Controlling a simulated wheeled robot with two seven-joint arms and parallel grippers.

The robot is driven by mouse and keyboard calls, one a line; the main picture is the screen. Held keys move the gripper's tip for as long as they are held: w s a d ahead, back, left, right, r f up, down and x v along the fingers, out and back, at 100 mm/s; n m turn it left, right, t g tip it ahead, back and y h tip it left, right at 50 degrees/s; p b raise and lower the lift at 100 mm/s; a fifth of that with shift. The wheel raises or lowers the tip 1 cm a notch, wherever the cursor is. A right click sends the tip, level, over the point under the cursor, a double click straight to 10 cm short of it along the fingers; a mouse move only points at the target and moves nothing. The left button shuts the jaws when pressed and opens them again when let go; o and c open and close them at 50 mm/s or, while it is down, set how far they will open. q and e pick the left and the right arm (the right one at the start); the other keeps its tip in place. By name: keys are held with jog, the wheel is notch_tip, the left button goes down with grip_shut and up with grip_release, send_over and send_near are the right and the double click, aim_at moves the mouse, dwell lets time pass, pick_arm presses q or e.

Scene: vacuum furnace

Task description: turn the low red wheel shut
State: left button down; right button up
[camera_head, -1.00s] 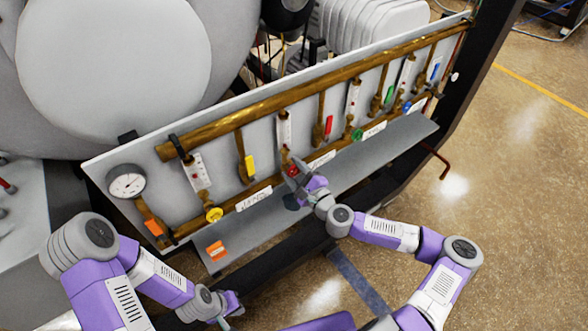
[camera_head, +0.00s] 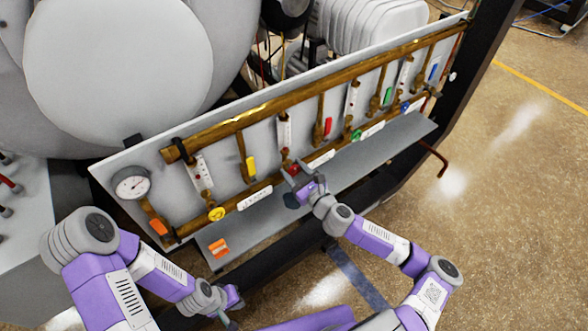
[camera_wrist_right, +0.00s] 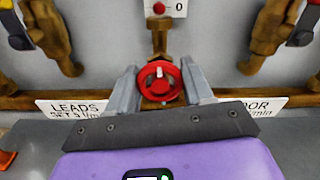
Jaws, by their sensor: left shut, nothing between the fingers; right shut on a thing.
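The low red wheel (camera_wrist_right: 160,81) sits on the lower brass pipe under a white flow gauge, with a white mark on its hub. In the head view the red wheel (camera_head: 293,168) is partly covered by my right gripper (camera_head: 293,172). In the right wrist view my right gripper (camera_wrist_right: 160,88) has one finger on each side of the wheel and is shut on its rim. My left gripper (camera_head: 232,309) is shut and empty, low in the head view, away from the panel.
The panel (camera_head: 140,162) also carries a yellow wheel (camera_head: 216,214), a green wheel (camera_head: 356,135), coloured levers and a pressure gauge (camera_head: 132,186). A grey shelf (camera_head: 345,163) runs below the pipes. An orange tag (camera_head: 219,248) lies at its left end.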

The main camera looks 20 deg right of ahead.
dwell(0.3)
jog(key=o, duration=1)
jog(key=shift+o, duration=0.2)
jog(key=p+v, duration=0.1)
jog(key=v, duration=0.6)
jog(key=shift+s, duration=0.25)
